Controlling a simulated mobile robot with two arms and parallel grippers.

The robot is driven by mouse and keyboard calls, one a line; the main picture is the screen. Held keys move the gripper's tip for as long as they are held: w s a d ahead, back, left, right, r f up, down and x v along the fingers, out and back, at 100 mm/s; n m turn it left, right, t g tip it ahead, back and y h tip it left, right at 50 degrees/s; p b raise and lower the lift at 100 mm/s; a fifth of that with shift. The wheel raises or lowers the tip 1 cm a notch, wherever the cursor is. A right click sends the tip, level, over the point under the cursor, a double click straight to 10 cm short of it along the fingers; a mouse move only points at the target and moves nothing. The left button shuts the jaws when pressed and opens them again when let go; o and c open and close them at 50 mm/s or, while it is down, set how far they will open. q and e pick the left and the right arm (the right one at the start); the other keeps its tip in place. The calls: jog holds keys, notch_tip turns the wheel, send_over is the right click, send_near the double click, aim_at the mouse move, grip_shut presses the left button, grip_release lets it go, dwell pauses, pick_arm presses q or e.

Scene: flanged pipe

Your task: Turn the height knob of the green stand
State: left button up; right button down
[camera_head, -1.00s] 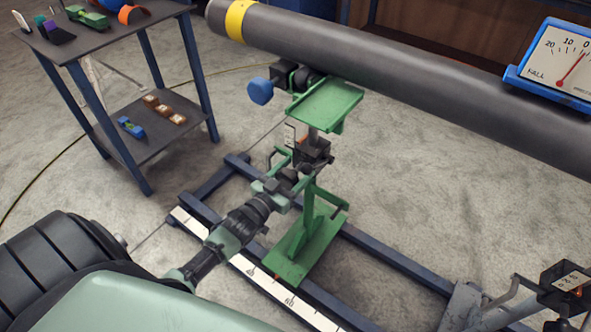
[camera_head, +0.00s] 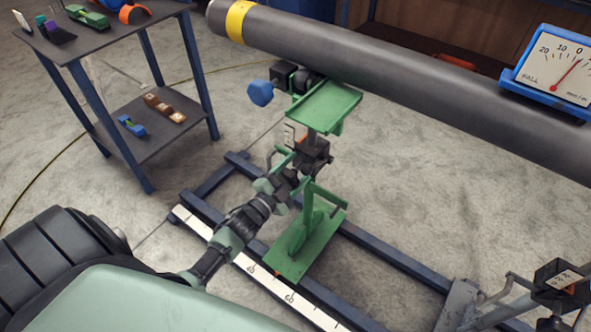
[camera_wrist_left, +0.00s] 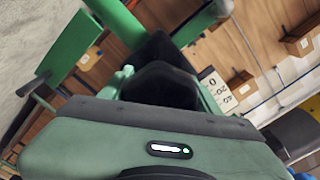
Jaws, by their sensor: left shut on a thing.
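The green stand (camera_head: 306,243) stands on the rail frame, with a green top plate (camera_head: 325,103) just under the dark pipe (camera_head: 400,65). My left gripper (camera_head: 290,183) reaches its middle from the lower left and is shut on the dark height knob there. The fingers mostly hide the knob in the head view. In the left wrist view a black rounded part (camera_wrist_left: 160,85), likely the knob, sits in front of the gripper body, beside green stand parts (camera_wrist_left: 75,45). My right gripper is out of view.
A blue-framed gauge (camera_head: 553,65) sits on the pipe at right, needle near 0. A blue knob (camera_head: 260,93) juts left of the stand top. A dark two-shelf cart (camera_head: 160,145) stands at left. A scale strip (camera_head: 265,277) runs along the rail frame (camera_head: 385,258).

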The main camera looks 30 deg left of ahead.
pick_arm(q)
jog(key=m+b, duration=0.1)
jog(key=m, duration=0.5)
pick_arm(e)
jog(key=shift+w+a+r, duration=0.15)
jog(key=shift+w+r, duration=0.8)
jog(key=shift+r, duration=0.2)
pick_arm(q)
jog(key=shift+f, duration=0.1)
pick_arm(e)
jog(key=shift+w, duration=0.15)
pick_arm(q)
jog(key=o, duration=1.4)
jog(key=shift+c, duration=0.2)
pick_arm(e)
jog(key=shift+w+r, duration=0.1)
pick_arm(q)
jog(key=shift+s, duration=0.1)
